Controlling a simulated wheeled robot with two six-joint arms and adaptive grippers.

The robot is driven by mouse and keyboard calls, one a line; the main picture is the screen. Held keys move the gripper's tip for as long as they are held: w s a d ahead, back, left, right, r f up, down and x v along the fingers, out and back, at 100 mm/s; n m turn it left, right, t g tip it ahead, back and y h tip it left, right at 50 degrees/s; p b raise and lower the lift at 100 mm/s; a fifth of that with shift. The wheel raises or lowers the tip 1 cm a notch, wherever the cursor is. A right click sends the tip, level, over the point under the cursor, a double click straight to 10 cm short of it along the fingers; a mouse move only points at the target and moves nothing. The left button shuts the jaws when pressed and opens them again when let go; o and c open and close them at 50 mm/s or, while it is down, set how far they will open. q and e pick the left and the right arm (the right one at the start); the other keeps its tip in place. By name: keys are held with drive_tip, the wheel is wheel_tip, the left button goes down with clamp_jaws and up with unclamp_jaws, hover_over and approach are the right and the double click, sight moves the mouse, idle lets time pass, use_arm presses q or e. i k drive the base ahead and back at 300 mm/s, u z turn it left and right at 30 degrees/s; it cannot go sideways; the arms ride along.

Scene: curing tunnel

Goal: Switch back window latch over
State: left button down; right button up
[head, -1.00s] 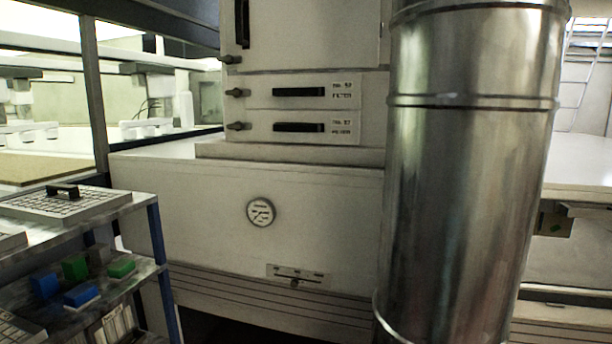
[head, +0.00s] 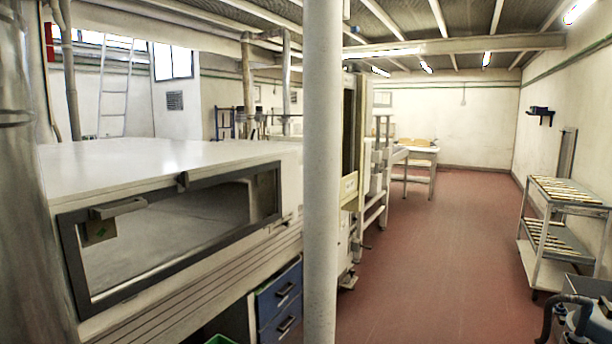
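A long window (head: 190,225) in a dark frame is set in the side of the white tunnel housing (head: 170,165) on the left. A small dark latch-like piece (head: 183,181) sits at the middle of the window's top edge. Which way it is turned is too small to tell. The window looks closed. Neither of my grippers is in view.
A white vertical post (head: 322,180) stands in front, right of the window. A shiny metal duct (head: 25,220) is at the left edge. Blue drawers (head: 278,298) stand below the housing. Red floor (head: 440,260) is open at right, before a shelf cart (head: 562,235).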

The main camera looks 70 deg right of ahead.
sight(182, 180)
drive_tip(key=z, duration=1.05)
drive_tip(key=i, duration=0.25)
